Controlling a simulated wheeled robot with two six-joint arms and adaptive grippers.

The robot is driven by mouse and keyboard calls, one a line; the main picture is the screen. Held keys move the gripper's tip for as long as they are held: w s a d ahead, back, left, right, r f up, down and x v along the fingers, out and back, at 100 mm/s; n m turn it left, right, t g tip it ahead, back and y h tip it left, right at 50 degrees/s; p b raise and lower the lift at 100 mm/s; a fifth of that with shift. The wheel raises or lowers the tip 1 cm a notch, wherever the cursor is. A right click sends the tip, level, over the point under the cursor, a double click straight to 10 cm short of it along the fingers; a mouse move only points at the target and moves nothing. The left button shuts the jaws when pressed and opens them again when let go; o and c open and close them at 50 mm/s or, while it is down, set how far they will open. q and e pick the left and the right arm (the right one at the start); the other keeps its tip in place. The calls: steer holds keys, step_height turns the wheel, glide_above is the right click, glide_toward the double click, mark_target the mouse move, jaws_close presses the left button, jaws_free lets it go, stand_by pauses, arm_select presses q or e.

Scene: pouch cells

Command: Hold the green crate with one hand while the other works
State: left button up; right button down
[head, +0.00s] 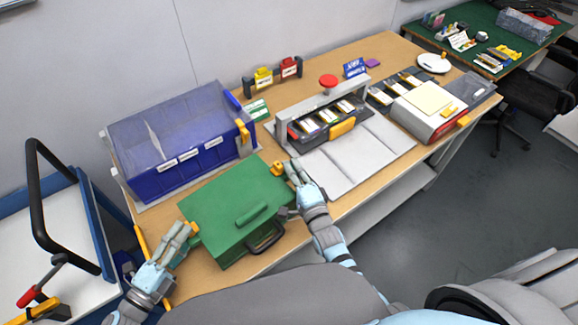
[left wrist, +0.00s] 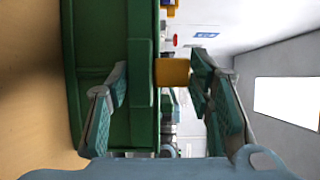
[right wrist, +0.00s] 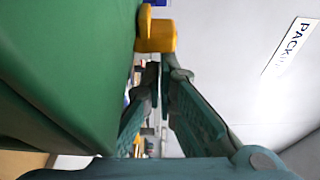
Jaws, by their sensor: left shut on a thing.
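The green crate (head: 222,225) is closed and lies at the near left of the table, with a dark handle (head: 265,240) on its near side. Yellow latches sit on its left side (head: 191,231) and at its far right corner (head: 278,168). My left gripper (head: 186,231) is shut on the crate's left edge, with the crate wall and yellow latch (left wrist: 172,72) between its fingers. My right gripper (head: 293,168) is beside the crate's right side near the right latch (right wrist: 156,36). Its fingers are close together, and the small gap leaves its state unclear.
A blue bin (head: 180,185) stands behind the crate. A blue cart with a black handle (head: 45,190) stands at the left.

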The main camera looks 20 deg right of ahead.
arm_select(q)
steer(key=shift+d, duration=0.1)
arm_select(e)
steer(key=s+d, duration=0.4)
steer(key=s, duration=0.4)
steer(key=shift+s+d, duration=0.15)
steer(key=shift+d, duration=0.1)
arm_select(q)
steer(key=o, duration=1.7)
steer(key=shift+c, duration=0.2)
